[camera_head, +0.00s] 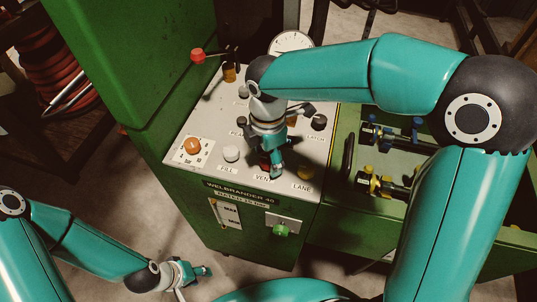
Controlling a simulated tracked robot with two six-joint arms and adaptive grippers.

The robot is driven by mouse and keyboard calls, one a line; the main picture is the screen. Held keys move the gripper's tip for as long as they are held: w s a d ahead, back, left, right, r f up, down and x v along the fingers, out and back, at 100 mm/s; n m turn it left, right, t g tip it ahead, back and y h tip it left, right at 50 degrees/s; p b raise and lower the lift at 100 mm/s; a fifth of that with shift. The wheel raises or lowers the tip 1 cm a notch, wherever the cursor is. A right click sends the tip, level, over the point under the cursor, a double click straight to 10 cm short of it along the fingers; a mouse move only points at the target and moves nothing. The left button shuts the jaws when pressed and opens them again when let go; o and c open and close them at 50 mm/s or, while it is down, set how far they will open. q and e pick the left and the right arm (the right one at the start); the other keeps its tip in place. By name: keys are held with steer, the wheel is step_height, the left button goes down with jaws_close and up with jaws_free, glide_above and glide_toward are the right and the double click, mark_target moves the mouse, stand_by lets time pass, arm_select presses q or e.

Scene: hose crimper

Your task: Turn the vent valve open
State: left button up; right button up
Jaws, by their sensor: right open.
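The vent valve (265,161) sits near the front edge of the sloping light panel, above a label that reads "VEN" with its end covered. Only a dark red part of it shows. My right gripper (277,167) points down over it, open, with its fingers at or beside the valve. The fingers hide most of the valve, so I cannot tell how it is turned or whether they touch it. My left gripper (193,279) is low at the lower left, over the floor and away from the machine; its finger opening is unclear.
A red-tipped lever (198,55) and a gauge (291,41) stand behind. A green button (280,230) is on the front.

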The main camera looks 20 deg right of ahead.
steer(key=shift+d, duration=0.1)
steer(key=c, duration=1.1)
steer(key=shift+c, duration=0.2)
steer(key=shift+m, duration=0.3)
steer(key=m+b, duration=0.1)
steer(key=m, duration=0.7)
steer(key=shift+m+b, duration=0.4)
steer(key=m, duration=0.4)
steer(key=shift+f+m+b, duration=0.1)
steer(key=shift+m+b, duration=0.2)
steer(key=shift+b, duration=0.1)
steer(key=shift+m+b, duration=0.3)
steer(key=shift+m, duration=1.7)
